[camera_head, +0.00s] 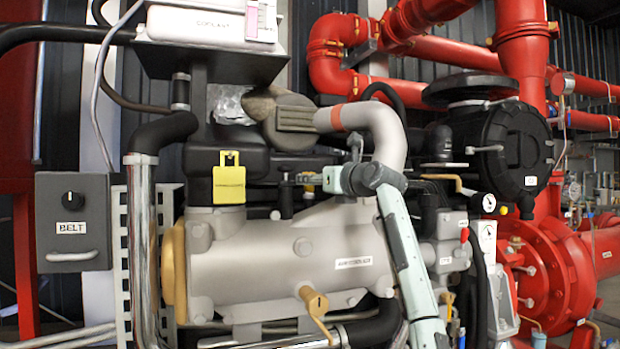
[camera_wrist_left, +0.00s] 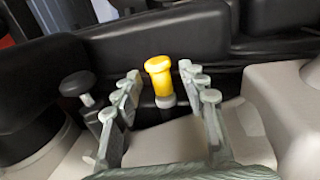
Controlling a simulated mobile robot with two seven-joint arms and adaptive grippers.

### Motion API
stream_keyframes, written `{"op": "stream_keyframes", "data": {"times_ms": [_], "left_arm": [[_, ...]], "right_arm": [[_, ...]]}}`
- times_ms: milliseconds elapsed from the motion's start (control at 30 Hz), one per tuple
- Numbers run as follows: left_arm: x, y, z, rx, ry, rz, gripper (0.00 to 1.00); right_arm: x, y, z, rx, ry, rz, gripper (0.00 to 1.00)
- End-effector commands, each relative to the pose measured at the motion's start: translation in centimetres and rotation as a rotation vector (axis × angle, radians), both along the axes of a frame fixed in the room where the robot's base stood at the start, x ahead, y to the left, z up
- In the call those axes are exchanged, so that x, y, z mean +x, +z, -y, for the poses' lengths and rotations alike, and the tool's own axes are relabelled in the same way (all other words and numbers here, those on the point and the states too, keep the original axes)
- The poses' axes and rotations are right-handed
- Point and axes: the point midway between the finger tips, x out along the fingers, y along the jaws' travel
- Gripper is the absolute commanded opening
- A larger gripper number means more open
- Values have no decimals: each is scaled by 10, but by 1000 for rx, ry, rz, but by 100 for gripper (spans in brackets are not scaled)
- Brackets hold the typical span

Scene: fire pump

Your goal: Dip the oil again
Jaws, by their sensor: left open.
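The yellow dipstick handle (camera_wrist_left: 158,75) stands upright on a dark tube in the left wrist view, between and slightly beyond the fingertips of my left gripper (camera_wrist_left: 163,98). The fingers are spread on both sides of it with gaps, so it does not look gripped. In the head view my left gripper (camera_head: 298,180) reaches over the engine, and only a small yellow part of the handle (camera_head: 308,189) shows behind the fingers. The dipstick's lower part is hidden. My right gripper is not in view.
A black knob (camera_wrist_left: 77,84) stands left of the handle. The grey engine block (camera_head: 290,255) lies below the gripper. A silver pipe (camera_head: 380,130) curves close above my wrist. A yellow tag (camera_head: 229,180) hangs to the left, beyond it a BELT box (camera_head: 73,222).

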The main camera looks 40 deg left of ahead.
Motion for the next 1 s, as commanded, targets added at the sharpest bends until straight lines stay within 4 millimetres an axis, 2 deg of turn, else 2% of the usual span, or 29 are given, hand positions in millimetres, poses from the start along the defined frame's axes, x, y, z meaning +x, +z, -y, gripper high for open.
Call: {"op": "stream_keyframes", "data": {"times_ms": [33, 200, 533, 867, 1000], "left_arm": [[2, 1, -9, 0, 2, -1, 42], [8, 2, -24, 2, 0, 1, 42], [10, 0, -29, 2, 0, 1, 42], [10, 0, -29, 2, 0, 1, 2], [10, 0, -28, 2, -1, 0, 0]], "right_arm": [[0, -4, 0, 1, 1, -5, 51], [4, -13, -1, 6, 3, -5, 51], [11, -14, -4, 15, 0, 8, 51], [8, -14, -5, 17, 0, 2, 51], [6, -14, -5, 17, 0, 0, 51]]}}
